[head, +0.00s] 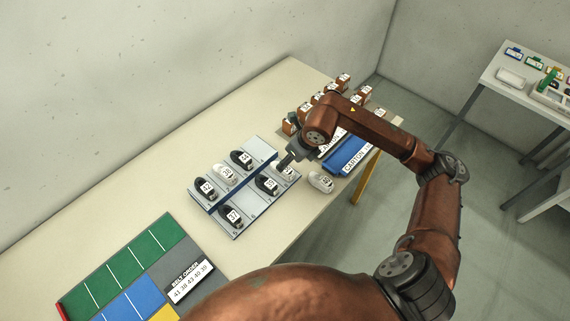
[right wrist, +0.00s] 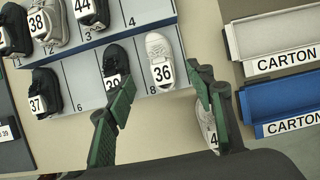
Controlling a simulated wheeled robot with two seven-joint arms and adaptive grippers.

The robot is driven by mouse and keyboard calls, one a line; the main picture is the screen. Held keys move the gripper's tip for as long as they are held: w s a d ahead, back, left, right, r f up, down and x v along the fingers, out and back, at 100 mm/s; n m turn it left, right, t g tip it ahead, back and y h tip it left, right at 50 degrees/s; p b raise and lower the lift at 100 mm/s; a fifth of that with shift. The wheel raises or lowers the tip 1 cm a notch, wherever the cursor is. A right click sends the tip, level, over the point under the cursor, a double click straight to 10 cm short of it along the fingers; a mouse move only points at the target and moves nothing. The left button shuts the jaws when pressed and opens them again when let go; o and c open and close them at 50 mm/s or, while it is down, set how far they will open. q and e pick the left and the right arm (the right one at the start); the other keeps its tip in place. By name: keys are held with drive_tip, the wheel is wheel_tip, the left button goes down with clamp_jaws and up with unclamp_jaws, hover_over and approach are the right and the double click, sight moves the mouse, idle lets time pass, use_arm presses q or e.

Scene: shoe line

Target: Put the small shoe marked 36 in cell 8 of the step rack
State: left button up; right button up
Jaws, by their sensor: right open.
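The small white shoe marked 36 (right wrist: 160,62) sits in the right end cell of the step rack's lower step, by the number 8. It also shows in the head view (head: 288,173), partly hidden by my gripper. The step rack (right wrist: 85,70) stands on the table; it also shows in the head view (head: 251,205). My right gripper (right wrist: 165,80) is open and empty. Its green fingertips point at the shoe's near end, one to each side, with no visible contact. It also shows above the rack's right end in the head view (head: 289,157). My left gripper is out of view.
A black shoe marked 39 (right wrist: 116,72) sits beside it, and one marked 37 (right wrist: 46,92) in cell 5. A white shoe (right wrist: 206,122) lies on the table right of the rack. Blue (right wrist: 283,102) and grey carton trays are further right. The belt-order board (head: 187,280) is front left.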

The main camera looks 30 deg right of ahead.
drive_tip(key=shift+v, duration=2.1)
